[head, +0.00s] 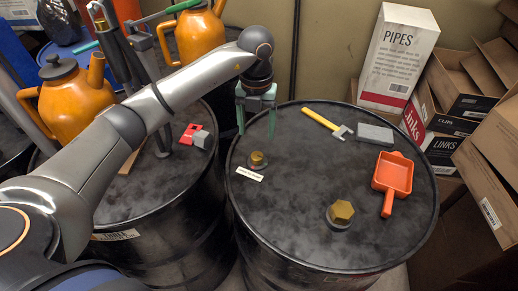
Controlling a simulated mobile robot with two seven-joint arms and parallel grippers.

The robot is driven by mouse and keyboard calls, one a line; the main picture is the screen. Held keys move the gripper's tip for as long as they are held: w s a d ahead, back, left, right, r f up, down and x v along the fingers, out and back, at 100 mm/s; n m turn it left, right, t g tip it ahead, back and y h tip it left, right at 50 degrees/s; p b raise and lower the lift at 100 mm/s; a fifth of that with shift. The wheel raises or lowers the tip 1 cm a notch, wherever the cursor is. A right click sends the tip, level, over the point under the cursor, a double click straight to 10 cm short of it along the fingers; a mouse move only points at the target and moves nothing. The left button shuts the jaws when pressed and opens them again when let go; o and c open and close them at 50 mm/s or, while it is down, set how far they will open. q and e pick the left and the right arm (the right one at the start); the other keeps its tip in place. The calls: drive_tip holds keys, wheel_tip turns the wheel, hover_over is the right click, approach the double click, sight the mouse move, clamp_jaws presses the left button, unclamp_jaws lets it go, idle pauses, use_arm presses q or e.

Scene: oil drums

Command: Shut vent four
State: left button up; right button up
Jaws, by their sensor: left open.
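The right-hand black drum (300,215) has a small brass fitting (258,160) near the left of its lid, beside a small white label (249,173) too small to read. A larger brass hex plug (341,213) stands near the lid's front. I cannot tell for certain which fitting is vent four. My left gripper (257,128) has green fingers, spread apart, empty and pointing down. It hangs over the rear-left rim of this drum, above and behind the small brass fitting in the picture. My right gripper is not in view.
On the lid lie a yellow-handled tool (322,119), a grey block (375,132) and an orange scoop (392,178). A left drum (160,205) labelled THREE carries an orange can (75,105), a pump and a red-grey item (194,135). Cardboard boxes (475,80) crowd the right.

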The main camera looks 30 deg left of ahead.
sight(257, 155)
use_arm(q)
wheel_tip(257, 155, down, 9)
drive_tip(key=shift+f+p, duration=0.1)
drive_tip(key=shift+p, duration=0.35)
clamp_jaws()
idle(0.4)
